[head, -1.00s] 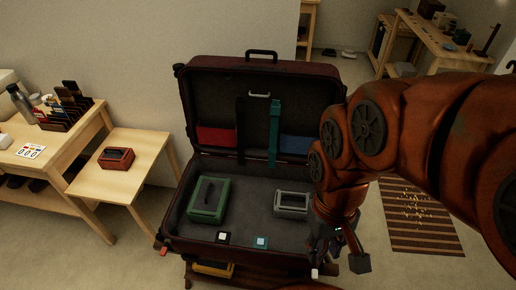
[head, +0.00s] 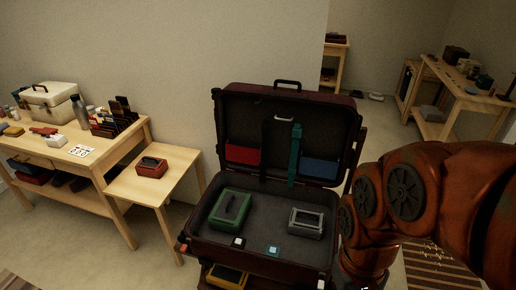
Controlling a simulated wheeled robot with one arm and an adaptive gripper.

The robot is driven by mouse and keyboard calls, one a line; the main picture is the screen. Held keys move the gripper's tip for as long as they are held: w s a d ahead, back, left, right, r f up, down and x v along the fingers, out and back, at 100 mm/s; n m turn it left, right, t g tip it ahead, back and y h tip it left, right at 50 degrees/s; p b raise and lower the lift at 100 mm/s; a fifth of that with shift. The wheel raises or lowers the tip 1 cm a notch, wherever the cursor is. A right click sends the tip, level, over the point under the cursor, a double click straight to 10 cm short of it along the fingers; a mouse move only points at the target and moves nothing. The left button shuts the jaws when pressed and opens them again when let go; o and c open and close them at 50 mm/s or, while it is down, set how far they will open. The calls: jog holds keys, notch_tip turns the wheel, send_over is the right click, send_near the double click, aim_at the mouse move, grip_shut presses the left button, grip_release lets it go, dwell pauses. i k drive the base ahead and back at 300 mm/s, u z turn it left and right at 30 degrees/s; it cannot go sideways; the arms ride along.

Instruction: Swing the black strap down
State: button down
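An open dark red suitcase (head: 190,246) stands in the middle of the head view, its lid raised at the back. The black strap (head: 266,148) hangs against the dark lid lining, left of a teal strap (head: 296,155); it is hard to make out against the lining. A green box (head: 230,208) and a grey box (head: 306,222) lie in the base. A white square (head: 239,242) and a light blue square (head: 273,250) are near its front edge. My arm reaches in from the right, and my gripper is below the picture's bottom edge, apart from the straps.
A small side table (head: 160,192) with a red box (head: 151,167) stands left of the suitcase, beside a larger crowded bench (head: 60,155). Another table (head: 470,95) stands at the back right. A striped rug (head: 430,268) lies at right.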

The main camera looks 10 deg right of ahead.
aim_at(263, 164)
jog(key=z, duration=0.05)
jog(key=k, duration=0.7)
jog(key=u, duration=1)
jog(key=i, duration=0.7)
jog(key=u, duration=0.6)
jog(key=i, duration=0.75)
jog(key=z, duration=0.6)
jog(key=i, duration=0.55)
jog(key=z, duration=0.45)
